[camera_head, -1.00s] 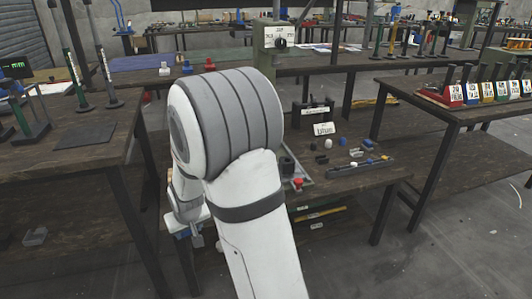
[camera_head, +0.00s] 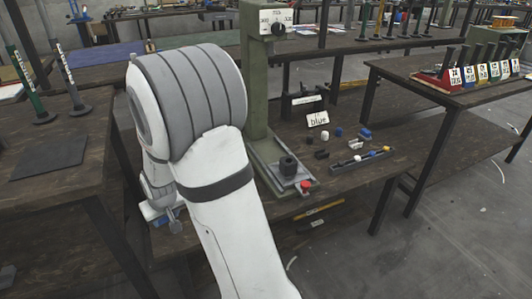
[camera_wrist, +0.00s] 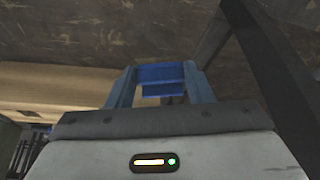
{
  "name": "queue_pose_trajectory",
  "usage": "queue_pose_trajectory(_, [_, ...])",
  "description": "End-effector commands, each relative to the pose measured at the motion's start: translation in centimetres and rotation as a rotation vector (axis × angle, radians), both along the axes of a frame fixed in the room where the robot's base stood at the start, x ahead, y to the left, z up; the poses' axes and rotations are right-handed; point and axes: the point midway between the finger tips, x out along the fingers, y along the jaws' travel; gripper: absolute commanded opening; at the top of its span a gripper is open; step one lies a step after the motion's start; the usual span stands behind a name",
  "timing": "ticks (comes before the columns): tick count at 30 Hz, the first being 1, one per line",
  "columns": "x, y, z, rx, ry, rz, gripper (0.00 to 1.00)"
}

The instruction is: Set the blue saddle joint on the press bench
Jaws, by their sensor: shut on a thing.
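My gripper (camera_wrist: 160,88) is shut on a blue piece (camera_wrist: 161,74), which appears to be the saddle joint. In the wrist view it sits between the two blue-grey fingers, and only part of its shape shows. In the head view my gripper (camera_head: 172,216) hangs low at the left end of the press bench (camera_head: 338,178), partly hidden by my arm. I cannot tell its height over the bench top from there. The green press (camera_head: 257,110) stands on the bench, with a dark die on its base (camera_head: 268,172) and a red button (camera_head: 305,185).
On the bench are a "blue" card (camera_head: 318,119), a black holder (camera_head: 303,105), small blue, white and black parts, and a strip tray (camera_head: 372,157). A side table (camera_head: 60,185) stands close on the left.

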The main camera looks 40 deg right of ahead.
Motion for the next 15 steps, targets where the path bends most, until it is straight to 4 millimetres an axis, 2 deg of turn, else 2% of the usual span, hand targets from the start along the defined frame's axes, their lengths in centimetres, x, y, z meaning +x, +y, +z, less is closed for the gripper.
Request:
queue_pose_trajectory(8, [-0.1, 0.3, 0.2, 0.000, -0.001, 0.008, 0.25])
queue_pose_trajectory(11, [-0.5, -1.8, 1.0, 0.000, -0.003, -0.034, 0.25])
queue_pose_trajectory(15, [-2.1, -6.8, 2.9, -0.001, -0.005, -0.130, 0.25])
